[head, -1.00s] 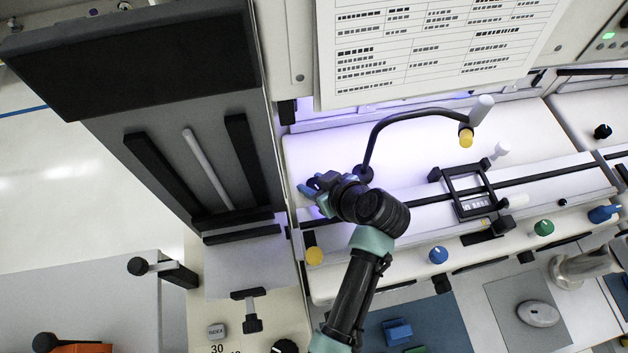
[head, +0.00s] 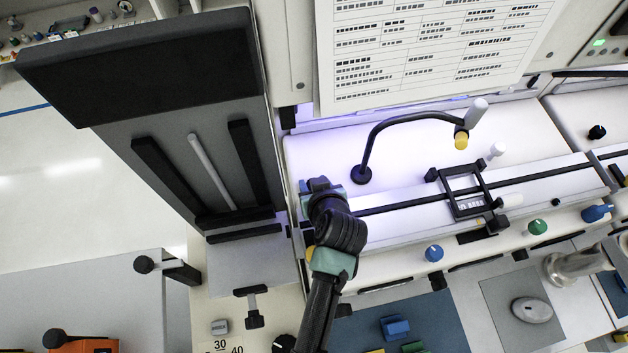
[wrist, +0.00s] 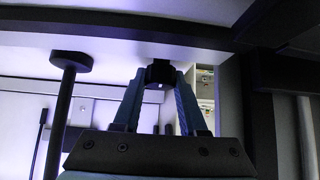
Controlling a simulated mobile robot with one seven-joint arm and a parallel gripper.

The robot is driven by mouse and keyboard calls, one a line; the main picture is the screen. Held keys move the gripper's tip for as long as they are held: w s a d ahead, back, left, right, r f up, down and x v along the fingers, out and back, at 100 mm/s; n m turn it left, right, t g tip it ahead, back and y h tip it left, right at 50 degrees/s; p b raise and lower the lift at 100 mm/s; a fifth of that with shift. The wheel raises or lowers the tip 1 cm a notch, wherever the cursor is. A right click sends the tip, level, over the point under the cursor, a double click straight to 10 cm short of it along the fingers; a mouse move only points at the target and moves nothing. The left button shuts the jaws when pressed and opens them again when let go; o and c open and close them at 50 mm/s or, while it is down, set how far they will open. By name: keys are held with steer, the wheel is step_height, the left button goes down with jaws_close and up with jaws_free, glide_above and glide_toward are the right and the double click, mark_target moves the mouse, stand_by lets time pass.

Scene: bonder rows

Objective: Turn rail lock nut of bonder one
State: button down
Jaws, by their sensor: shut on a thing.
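In the wrist view, my gripper (wrist: 160,80) has its two blue-grey fingers closing in on a small black block (wrist: 159,70) at their tips. The block sits under a dark overhanging edge and looks like the rail lock nut. Its shape is mostly hidden by the fingers. In the head view, my gripper (head: 322,186) is at the left end of the bonder's lit white bed, by the black rail (head: 385,206). My wrist covers the nut there, so I cannot see whether it has turned.
A curved black lamp arm (head: 372,140) stands just right of my gripper. A black frame (head: 466,190) sits farther right on the rail. A grey panel (head: 175,125) rises close on the left. Blue (head: 434,253) and green (head: 537,227) knobs line the front.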

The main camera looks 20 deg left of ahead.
steer(key=shift+c, duration=2.2)
jaws_free()
steer(key=b+v, duration=0.2)
steer(key=v, duration=1.1)
steer(key=shift+s+d+f, duration=0.1)
